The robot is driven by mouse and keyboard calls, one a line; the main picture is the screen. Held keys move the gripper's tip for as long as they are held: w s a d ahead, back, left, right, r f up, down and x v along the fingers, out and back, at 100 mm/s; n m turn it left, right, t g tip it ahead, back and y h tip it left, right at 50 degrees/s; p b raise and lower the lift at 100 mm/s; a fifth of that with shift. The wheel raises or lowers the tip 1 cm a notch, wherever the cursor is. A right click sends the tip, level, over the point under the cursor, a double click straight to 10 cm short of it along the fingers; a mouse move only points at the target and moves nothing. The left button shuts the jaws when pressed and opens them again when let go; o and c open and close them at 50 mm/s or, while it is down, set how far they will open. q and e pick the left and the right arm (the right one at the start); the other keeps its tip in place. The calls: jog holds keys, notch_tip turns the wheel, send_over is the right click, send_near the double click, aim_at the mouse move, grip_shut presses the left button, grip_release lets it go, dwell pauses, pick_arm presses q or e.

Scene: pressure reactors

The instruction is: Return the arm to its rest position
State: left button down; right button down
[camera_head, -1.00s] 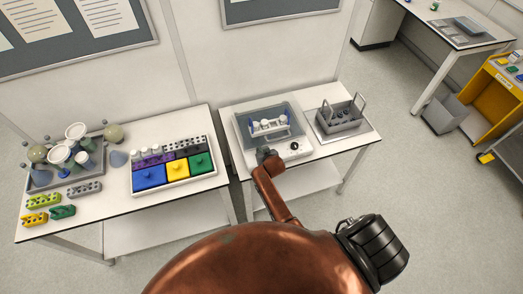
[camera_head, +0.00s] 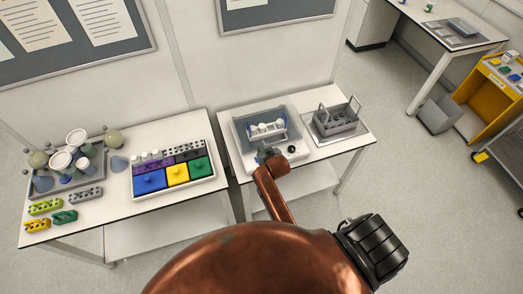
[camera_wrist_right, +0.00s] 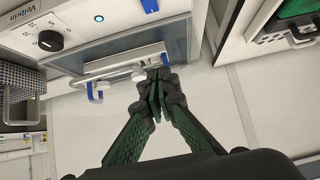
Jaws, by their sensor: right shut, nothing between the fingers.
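My right gripper (camera_head: 265,153) is at the front edge of a pale bench device with a clear-walled basin (camera_head: 240,127). In the right wrist view its dark green fingers (camera_wrist_right: 157,85) meet at the tips with nothing between them. Whether the tips touch the device cannot be told. My copper-coloured right arm (camera_head: 270,187) reaches forward over the right bench's front edge. A white rack with white-capped pieces (camera_head: 267,129) sits in the basin. My left gripper is not in view.
A grey basket-like carrier (camera_head: 336,120) stands on a tray right of the device. The left bench holds a bin tray with blue, yellow and green bins (camera_head: 178,173), flasks and small racks. A yellow cart (camera_head: 475,112) stands far right.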

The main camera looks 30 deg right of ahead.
jog(key=shift+s+a+r, duration=0.1)
jog(key=shift+s+r, duration=0.15)
jog(key=shift+r, duration=0.1)
dwell(0.3)
jog(key=s+n+g, duration=0.2)
jog(key=s+g, duration=0.4)
jog(key=s, duration=2.8)
notch_tip(320, 180, down, 40)
jog(key=s+n+g+y+b, duration=0.1)
jog(key=s+b, duration=0.1)
jog(key=b, duration=0.8)
jog(key=s+f+b, duration=0.4)
jog(key=s+f, duration=0.5)
jog(key=f, duration=0.3)
jog(key=s+f+g+b, duration=0.1)
jog(key=s+f+b, duration=0.3)
jog(key=s+f, duration=0.5)
notch_tip(320, 180, down, 4)
jog(key=shift+s+a+r+n+g+y, duration=0.1)
jog(key=shift+s+a+n+g+y, duration=0.15)
jog(key=shift+s+n+g+y, duration=0.1)
